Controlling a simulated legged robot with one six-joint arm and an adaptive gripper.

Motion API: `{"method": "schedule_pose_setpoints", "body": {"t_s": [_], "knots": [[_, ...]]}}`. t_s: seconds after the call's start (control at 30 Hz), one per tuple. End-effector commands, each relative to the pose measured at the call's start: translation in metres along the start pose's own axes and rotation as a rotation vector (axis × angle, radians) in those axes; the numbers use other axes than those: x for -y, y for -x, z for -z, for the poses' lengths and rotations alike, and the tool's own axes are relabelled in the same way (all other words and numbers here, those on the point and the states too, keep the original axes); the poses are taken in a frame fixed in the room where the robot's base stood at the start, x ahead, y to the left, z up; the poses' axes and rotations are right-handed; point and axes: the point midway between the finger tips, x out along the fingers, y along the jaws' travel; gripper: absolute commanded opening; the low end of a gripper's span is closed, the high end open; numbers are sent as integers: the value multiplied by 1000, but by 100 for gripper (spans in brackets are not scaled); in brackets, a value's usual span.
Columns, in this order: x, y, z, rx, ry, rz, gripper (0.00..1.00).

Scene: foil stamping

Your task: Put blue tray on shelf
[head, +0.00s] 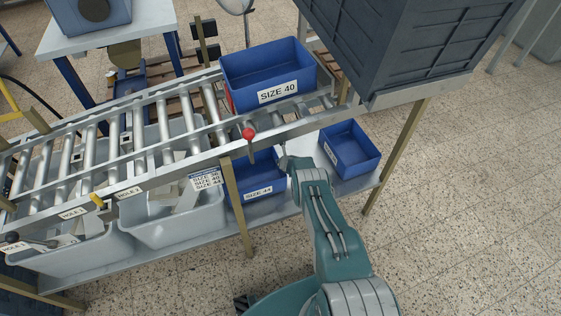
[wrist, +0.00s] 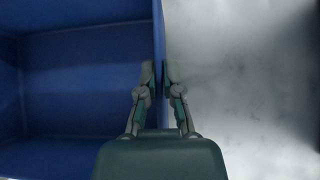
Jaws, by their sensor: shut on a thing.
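A blue tray labelled SIZE 44 (head: 262,192) is at the lower metal shelf (head: 290,205), under the roller conveyor. My gripper (head: 283,161) is at its right side in the head view. In the wrist view, my gripper (wrist: 161,75) is shut on the wall of a blue tray (wrist: 80,85), which appears to be this one. The tray's inside looks empty there, to the left of the fingers. I cannot tell whether the tray touches the shelf. Another blue tray (head: 350,150) stands on the lower shelf to the right of my gripper.
A larger blue SIZE 40 tray (head: 277,92) sits on the roller conveyor (head: 150,120). Grey bins (head: 170,228) stand on the lower shelf at left. A big dark crate (head: 400,45) is at upper right. A red-knobbed lever (head: 249,135) and a post (head: 236,205) are close by.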

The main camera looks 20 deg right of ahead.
Motion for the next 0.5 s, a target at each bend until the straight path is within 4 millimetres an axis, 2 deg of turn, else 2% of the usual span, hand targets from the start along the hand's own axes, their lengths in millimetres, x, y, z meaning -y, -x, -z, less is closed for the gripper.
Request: {"method": "schedule_pose_setpoints", "body": {"t_s": [0.5], "knots": [[6, 0, 6, 3, -2, -2, 0]]}}
